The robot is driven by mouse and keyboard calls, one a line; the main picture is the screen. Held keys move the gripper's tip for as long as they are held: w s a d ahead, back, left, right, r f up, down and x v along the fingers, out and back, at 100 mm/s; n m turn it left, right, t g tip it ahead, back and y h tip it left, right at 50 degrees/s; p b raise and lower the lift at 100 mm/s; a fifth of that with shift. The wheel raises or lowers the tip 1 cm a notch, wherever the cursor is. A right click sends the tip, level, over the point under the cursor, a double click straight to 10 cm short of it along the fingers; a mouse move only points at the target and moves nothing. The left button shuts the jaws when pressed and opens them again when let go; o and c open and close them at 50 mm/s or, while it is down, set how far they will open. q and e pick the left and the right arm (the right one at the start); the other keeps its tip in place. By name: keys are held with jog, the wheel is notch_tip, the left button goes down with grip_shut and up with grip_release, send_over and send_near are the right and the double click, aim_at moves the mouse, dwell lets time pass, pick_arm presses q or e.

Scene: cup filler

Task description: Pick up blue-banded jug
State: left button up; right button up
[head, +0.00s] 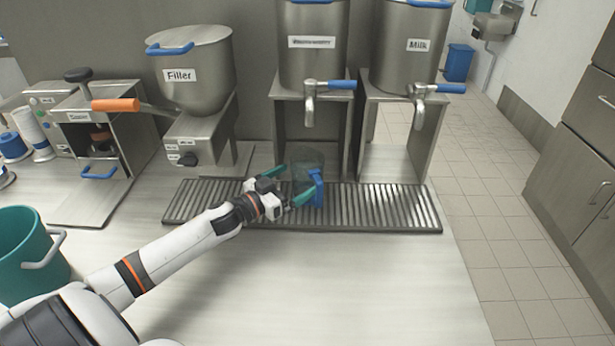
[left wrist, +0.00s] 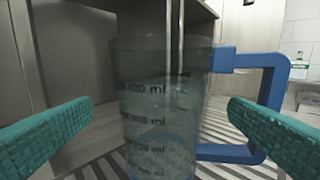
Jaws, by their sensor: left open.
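A clear measuring jug (head: 306,160) with a blue handle stands upright on the slatted drip tray (head: 385,208), below the tap of the middle tank. In the left wrist view the jug (left wrist: 160,95) shows dark ml marks, and its blue handle (left wrist: 275,85) is on the right. I cannot make out a separate blue band. My left gripper (head: 294,184) is open at the jug, its teal fingers spread. In the left wrist view one finger is left of the jug body and the other is in front of the handle; neither clearly touches. My right gripper is out of view.
A steel Filler hopper (head: 195,75) stands at the left, and a Milk tank (head: 405,50) with a blue-handled tap at the right. A sealer machine (head: 100,130) and a teal bucket (head: 28,255) are at the left. The front of the counter (head: 370,290) is clear.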

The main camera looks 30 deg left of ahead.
pick_arm(q)
jog(key=x, duration=0.5)
jog(key=shift+d+p, duration=0.1)
jog(key=shift+p, duration=0.3)
jog(key=shift+s, duration=0.1)
jog(key=shift+c, duration=0.5)
jog(key=c, duration=1.2)
jog(key=shift+c, duration=0.4)
jog(key=shift+r, duration=0.1)
